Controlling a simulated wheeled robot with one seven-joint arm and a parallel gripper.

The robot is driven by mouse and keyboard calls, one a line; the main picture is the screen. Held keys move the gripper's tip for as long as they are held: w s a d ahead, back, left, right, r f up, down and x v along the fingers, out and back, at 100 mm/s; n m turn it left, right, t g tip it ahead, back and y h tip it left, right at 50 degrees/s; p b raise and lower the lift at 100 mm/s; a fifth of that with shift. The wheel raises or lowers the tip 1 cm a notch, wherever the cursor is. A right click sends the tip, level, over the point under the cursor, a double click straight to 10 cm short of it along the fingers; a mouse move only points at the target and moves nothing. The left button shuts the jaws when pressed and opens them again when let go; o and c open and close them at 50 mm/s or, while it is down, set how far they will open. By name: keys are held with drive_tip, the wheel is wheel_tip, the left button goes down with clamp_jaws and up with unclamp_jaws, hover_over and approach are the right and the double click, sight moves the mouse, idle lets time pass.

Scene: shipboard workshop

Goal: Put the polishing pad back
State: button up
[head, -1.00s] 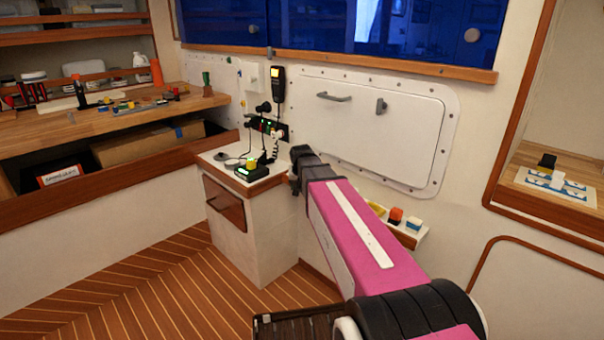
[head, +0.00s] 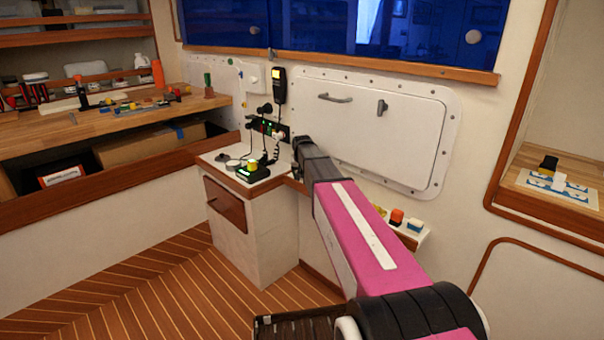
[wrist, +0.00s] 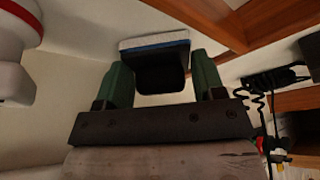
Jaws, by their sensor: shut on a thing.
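In the wrist view the polishing pad (wrist: 155,44), a dark block with a blue and white layer along its far face, sits between the two green fingers of my gripper (wrist: 161,72). The fingers are shut on its dark part and hold it in the air, near a pale surface. In the head view my arm reaches away toward the wall below the white hatch, and its own links hide the gripper and the pad.
A small wall shelf (head: 424,236) right of my arm holds an orange-and-black block (head: 396,216) and a white-and-blue one (head: 415,225). A cabinet with a charger (head: 252,172) and cables stands left of my arm. A recess at right holds a blue-and-white board (head: 560,187). Open floor lies front left.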

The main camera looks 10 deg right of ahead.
drive_tip(key=shift+f, duration=0.15)
drive_tip(key=o, duration=0.6)
drive_tip(key=v, duration=1.2)
